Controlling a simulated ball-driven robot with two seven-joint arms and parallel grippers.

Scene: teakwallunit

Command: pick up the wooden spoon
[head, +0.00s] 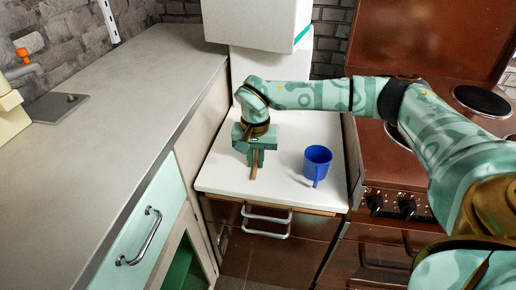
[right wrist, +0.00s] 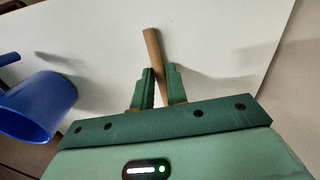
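The wooden spoon (head: 254,172) shows as a light brown handle at the white counter top, left of the blue mug. Its other end is hidden under my right gripper (head: 255,152). In the right wrist view, the spoon handle (right wrist: 154,52) runs between the two fingers of my right gripper (right wrist: 160,72). Both fingers lie close against its sides, and the gripper appears shut on it. I cannot tell whether the spoon touches the counter. My left gripper is not in view.
A blue mug (head: 317,162) stands right of the gripper on the white counter (head: 225,180); it also shows in the right wrist view (right wrist: 40,105). A brown stove (head: 400,170) is on the right. A higher grey worktop (head: 100,120) is on the left.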

